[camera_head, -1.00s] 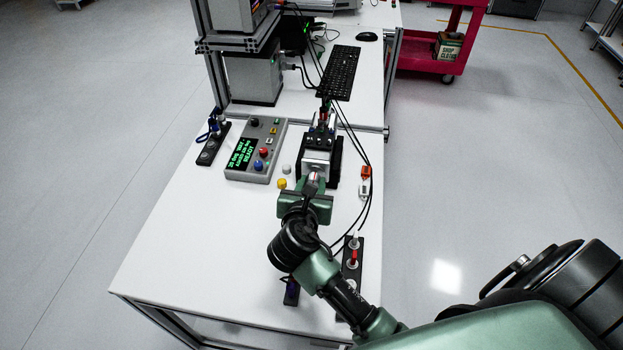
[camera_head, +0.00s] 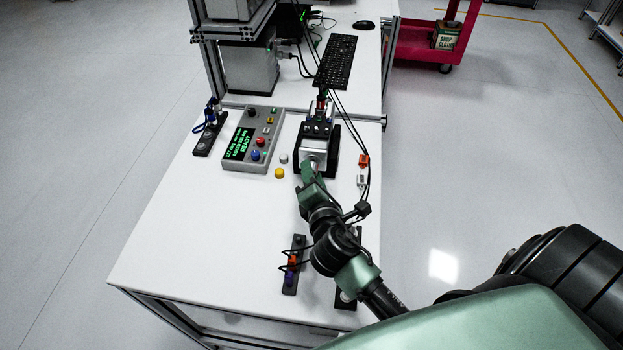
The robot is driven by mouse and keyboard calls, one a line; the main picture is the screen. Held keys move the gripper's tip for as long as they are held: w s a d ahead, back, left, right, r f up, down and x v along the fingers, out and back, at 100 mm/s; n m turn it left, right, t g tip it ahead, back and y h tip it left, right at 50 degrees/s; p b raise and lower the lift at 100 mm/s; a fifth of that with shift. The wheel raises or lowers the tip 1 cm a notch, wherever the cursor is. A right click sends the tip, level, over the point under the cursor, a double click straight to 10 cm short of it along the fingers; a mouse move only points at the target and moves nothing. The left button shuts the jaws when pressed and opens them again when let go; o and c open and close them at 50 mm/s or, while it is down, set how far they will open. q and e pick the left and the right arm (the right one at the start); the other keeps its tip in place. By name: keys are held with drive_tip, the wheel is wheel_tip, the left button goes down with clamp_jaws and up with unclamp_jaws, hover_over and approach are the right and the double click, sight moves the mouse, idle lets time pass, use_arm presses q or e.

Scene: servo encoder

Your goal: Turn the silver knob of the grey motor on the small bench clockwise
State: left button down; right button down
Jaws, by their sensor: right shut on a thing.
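The grey motor (camera_head: 318,146) sits in a black mount on the small white bench (camera_head: 210,240), its front face toward me. My right gripper (camera_head: 312,172) reaches up from the lower right, its green body turned edge-on. It is shut on the silver knob at the motor's front. The gripper's fingers and body hide most of the knob, so its angle cannot be read. My left gripper is not in view.
A grey control box (camera_head: 253,139) with a green-lit display stands left of the motor. Yellow and white buttons (camera_head: 279,173) lie between them. Black cables (camera_head: 368,180) run along the right. Dark connector strips (camera_head: 294,265) lie near the front. The bench's left front is clear.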

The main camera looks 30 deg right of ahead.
drive_tip(key=m+b, duration=0.1)
drive_tip(key=m+t+b, duration=0.1)
drive_tip(key=b, duration=0.1)
drive_tip(key=shift+f+m, duration=0.3)
drive_tip(key=shift+f, duration=0.1)
drive_tip(key=shift+d+r+m+t+b, duration=0.15)
drive_tip(key=shift+m+t+b, duration=0.5)
drive_tip(key=shift+b, duration=0.65)
drive_tip(key=shift+m, duration=0.25)
drive_tip(key=c, duration=1.1)
unclamp_jaws()
drive_tip(key=shift+o, duration=0.2)
drive_tip(key=shift+s, duration=0.1)
